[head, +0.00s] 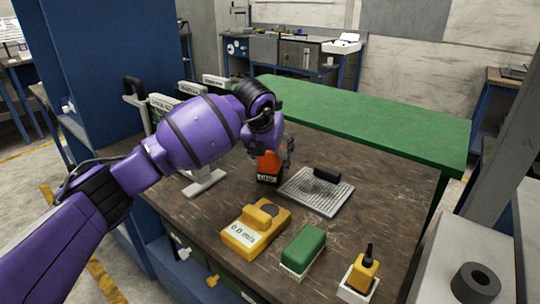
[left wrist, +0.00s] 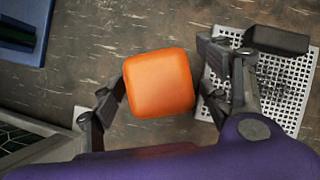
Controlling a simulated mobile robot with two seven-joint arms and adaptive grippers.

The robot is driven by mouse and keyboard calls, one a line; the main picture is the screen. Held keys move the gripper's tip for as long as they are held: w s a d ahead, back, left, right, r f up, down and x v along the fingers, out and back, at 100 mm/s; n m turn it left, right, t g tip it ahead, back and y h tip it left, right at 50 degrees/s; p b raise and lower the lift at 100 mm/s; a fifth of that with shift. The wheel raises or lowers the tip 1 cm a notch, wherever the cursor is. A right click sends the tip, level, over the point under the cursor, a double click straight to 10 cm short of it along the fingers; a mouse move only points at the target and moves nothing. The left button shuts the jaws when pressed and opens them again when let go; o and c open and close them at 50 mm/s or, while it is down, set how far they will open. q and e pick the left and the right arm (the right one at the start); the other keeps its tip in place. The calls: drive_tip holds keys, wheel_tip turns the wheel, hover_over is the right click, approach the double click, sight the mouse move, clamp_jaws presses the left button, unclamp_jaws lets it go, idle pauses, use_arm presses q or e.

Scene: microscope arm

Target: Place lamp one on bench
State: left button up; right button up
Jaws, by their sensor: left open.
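An orange block-shaped thing with a dark lettered base (head: 268,166) stands on the brown bench top (head: 350,165). No lamp is labelled as lamp one, so I cannot tell whether this is it. My left gripper (head: 271,150) reaches over it from above. In the left wrist view its rounded orange top (left wrist: 160,83) lies between the two open fingers of my left gripper (left wrist: 165,72). The left finger is close beside it, and contact is unclear. The right finger stands a little apart. My right gripper is not in view.
A perforated plate with a black handle (head: 316,193) lies just right of the orange thing. A yellow meter (head: 255,230), a green block (head: 303,250) and a yellow bottle-like thing (head: 362,272) stand nearer. White labelled stands line the left edge. A green table (head: 370,118) lies behind.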

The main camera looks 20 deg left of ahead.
use_arm(q)
drive_tip(key=v, duration=1.2)
drive_tip(key=shift+a+r, duration=0.1)
drive_tip(key=shift+r, duration=0.05)
